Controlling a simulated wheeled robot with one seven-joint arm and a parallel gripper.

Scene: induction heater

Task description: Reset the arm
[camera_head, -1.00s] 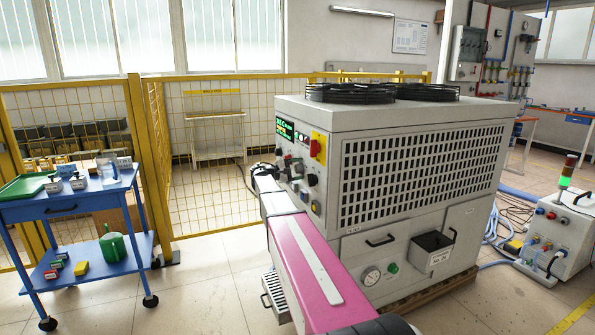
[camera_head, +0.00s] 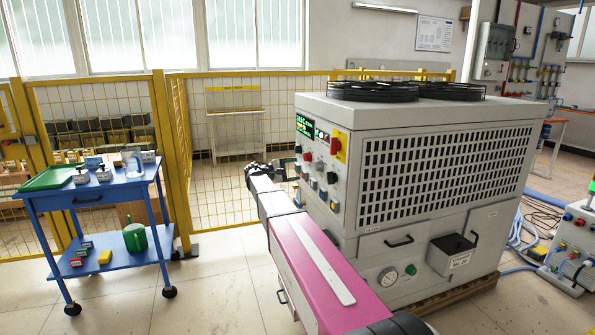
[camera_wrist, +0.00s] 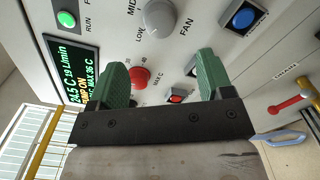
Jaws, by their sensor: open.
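My gripper (camera_head: 262,168) is open, at the left of the machine's control panel (camera_head: 318,165) in the head view. In the wrist view its two green fingers (camera_wrist: 160,64) are spread with nothing between them, facing the panel. That view shows a lit display (camera_wrist: 82,80), a green RUN button (camera_wrist: 66,18), a grey fan knob (camera_wrist: 155,17), a blue button (camera_wrist: 243,15) and a red button (camera_wrist: 140,76). A small red switch (camera_wrist: 178,96) shows between the fingers. My pink arm extends from the bottom of the head view.
The large grey machine (camera_head: 440,190) stands right of my arm. A blue cart (camera_head: 120,190) with a green tray (camera_head: 50,178) and a green can (camera_head: 136,237) stands left, before a yellow mesh fence (camera_head: 183,165). Floor between cart and arm is clear.

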